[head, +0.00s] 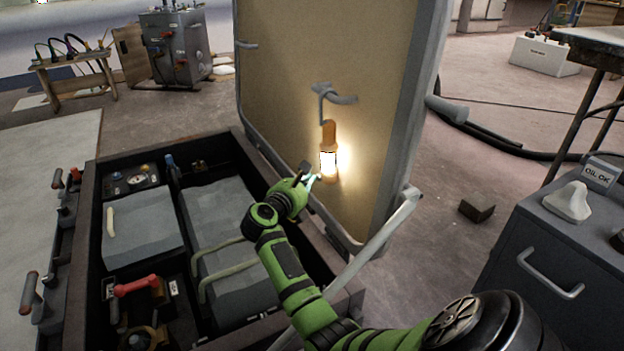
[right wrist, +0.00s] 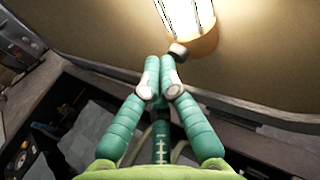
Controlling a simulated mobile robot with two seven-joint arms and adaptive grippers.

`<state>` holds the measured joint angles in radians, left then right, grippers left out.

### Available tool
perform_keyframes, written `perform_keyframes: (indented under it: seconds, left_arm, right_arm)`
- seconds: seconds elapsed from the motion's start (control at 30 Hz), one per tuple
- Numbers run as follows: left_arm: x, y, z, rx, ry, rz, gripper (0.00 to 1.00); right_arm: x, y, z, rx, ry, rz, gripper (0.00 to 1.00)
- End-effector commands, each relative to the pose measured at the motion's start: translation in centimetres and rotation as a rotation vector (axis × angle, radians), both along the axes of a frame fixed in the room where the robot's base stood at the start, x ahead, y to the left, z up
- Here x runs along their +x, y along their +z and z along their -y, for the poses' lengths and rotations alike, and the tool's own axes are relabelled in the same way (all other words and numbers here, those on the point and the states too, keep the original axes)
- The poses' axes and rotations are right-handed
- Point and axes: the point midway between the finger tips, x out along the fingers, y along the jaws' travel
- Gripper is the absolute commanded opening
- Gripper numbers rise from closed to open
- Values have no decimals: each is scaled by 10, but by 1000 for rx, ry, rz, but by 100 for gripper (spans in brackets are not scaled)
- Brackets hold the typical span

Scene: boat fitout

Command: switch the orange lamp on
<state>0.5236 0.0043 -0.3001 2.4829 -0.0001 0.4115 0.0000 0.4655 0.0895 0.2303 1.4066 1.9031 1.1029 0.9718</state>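The orange lamp (head: 329,135) hangs by a hook from a grey bracket (head: 335,94) on the upright tan panel. Its clear middle is lit and throws a warm glow on the panel. My right gripper (head: 313,180) is at the lamp's lower left side. My left gripper is not in view.
The tan panel (head: 285,70) stands right behind the lamp. Below it is a dark-walled bay (head: 240,140) with grey boxes and a red handle (head: 137,287). A grey cabinet (head: 545,250) stands at the right.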

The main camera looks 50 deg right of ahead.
Motion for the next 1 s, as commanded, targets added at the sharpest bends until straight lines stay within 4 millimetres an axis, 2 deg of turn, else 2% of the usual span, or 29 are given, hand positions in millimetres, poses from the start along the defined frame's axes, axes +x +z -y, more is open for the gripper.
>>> perform_keyframes:
  seconds: [0.37, 1.0]
  left_arm:
    - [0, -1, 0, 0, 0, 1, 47]
    - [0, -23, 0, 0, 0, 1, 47]
  right_arm:
    - [3, 0, -5, 0, 2, 0, 0]
    - [29, -1, -56, 1, 2, 0, 0]
